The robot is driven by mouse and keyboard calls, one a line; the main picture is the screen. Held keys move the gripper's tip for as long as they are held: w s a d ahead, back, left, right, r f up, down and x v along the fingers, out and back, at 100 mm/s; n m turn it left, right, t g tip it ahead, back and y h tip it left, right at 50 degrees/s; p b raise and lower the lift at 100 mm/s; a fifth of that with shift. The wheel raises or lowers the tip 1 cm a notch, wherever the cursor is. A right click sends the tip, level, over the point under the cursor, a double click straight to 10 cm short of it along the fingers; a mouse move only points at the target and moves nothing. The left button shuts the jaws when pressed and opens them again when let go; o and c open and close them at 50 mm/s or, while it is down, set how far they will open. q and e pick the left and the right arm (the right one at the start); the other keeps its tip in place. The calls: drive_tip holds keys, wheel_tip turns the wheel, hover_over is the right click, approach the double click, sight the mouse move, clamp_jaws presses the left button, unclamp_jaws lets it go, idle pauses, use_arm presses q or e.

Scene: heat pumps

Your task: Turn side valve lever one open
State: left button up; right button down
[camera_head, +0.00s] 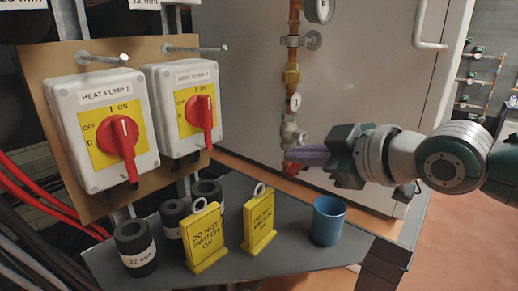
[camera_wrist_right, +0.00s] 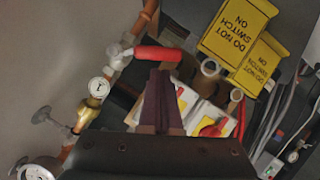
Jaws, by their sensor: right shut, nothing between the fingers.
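The side valve lever, a red handle (camera_wrist_right: 158,53), sticks out sideways from a pale valve body (camera_wrist_right: 115,55) on a copper pipe in the wrist view. In the head view the valve body (camera_head: 290,131) is on the vertical pipe at the centre, and a bit of red lever (camera_head: 291,169) shows beside my fingertips. My right gripper (camera_head: 288,154) comes in from the right with its fingers shut. In the wrist view its fingertips (camera_wrist_right: 159,71) are right by the red lever; I cannot tell whether they touch. My left gripper is not in view.
Two heat pump switch boxes (camera_head: 103,128) (camera_head: 184,105) with red knobs are at the left. Yellow "do not switch on" signs (camera_head: 205,238) (camera_head: 259,222), black rings (camera_head: 134,247) and a blue cup (camera_head: 328,221) stand on the grey shelf (camera_head: 290,265). Gauges (camera_head: 294,102) sit on the pipe.

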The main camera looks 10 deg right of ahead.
sight(297, 170)
drive_tip(key=shift+d+f, duration=0.1)
drive_tip(key=shift+f, duration=0.15)
idle(0.3)
drive_tip(key=shift+f+n+t+h+b, duration=0.3)
drive_tip(key=shift+f+n+b, duration=0.15)
drive_tip(key=shift+n, duration=0.05)
drive_tip(key=shift+f, duration=0.1)
drive_tip(key=shift+w+d+f+n+t+b, duration=0.1)
drive_tip(key=shift+f+n+t+b, duration=0.1)
drive_tip(key=shift+f+n+b, duration=0.25)
drive_tip(key=shift+w+d+f+n+t+b, duration=0.1)
drive_tip(key=shift+f+n+t+b, duration=0.15)
drive_tip(key=shift+f+b, duration=0.2)
drive_tip(key=shift+w+d+f+n+t+h+b, duration=0.3)
drive_tip(key=shift+d+f+n+t+b, duration=0.3)
drive_tip(key=shift+n+b, duration=1.1)
drive_tip(key=shift+w+d+f+n+t+h+b, duration=0.15)
drive_tip(key=shift+w+d+f+n+t+b, duration=0.45)
drive_tip(key=shift+b, duration=2.05)
drive_tip(key=shift+w+d+f+n+t+h+b, duration=0.3)
drive_tip(key=shift+f+n+t+b, duration=0.35)
drive_tip(key=shift+n+b, duration=1.1)
drive_tip(key=shift+s+r+m+b, duration=0.1)
drive_tip(key=shift+r+m+b, duration=0.05)
drive_tip(key=shift+m+b, duration=0.3)
